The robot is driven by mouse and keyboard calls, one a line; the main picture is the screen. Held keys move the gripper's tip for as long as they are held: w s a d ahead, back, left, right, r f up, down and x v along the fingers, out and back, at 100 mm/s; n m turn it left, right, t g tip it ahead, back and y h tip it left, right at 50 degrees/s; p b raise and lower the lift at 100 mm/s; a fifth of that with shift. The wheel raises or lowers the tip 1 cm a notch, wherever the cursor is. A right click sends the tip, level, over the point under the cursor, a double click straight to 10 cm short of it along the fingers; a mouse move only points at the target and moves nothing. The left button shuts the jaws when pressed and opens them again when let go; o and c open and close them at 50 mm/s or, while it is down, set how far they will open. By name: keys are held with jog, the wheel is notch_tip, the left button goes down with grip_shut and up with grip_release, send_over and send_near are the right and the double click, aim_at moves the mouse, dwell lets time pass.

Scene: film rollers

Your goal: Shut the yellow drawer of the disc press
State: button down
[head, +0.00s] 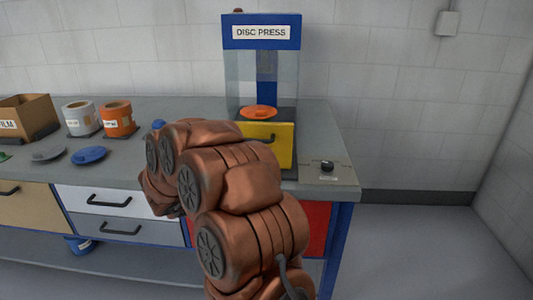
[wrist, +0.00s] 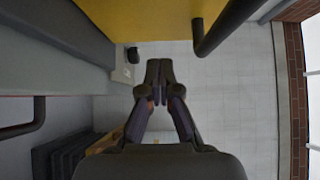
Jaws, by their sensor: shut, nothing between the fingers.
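The disc press (head: 262,31) stands on the grey counter, with a blue top and clear sides. Its yellow drawer (head: 283,152) has its front standing forward of the press body, so it looks pulled out. An orange disc (head: 259,112) shows just behind the top of that front. My arm hides the drawer's lower left. In the wrist view the yellow front (wrist: 150,18) fills the upper part, with its dark handle (wrist: 212,38) at upper right. My gripper (wrist: 159,75) is shut and empty, below the yellow front and left of the handle in that view. My fingertips are hidden in the head view.
A black knob (head: 327,166) sits on the counter's right corner. Left are an orange roll (head: 117,119), a white roll (head: 80,118), a blue disc (head: 89,155), a grey disc (head: 48,154) and a cardboard box (head: 28,116). Drawers with dark handles (head: 109,201) lie below. Floor at right is clear.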

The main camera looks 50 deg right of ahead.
aim_at(276, 148)
jog(key=d, duration=0.1)
jog(key=w+d, duration=0.1)
jog(key=shift+w+d, duration=0.15)
jog(key=shift+d, duration=0.25)
jog(key=shift+w+d, duration=0.45)
jog(key=shift+d, duration=0.1)
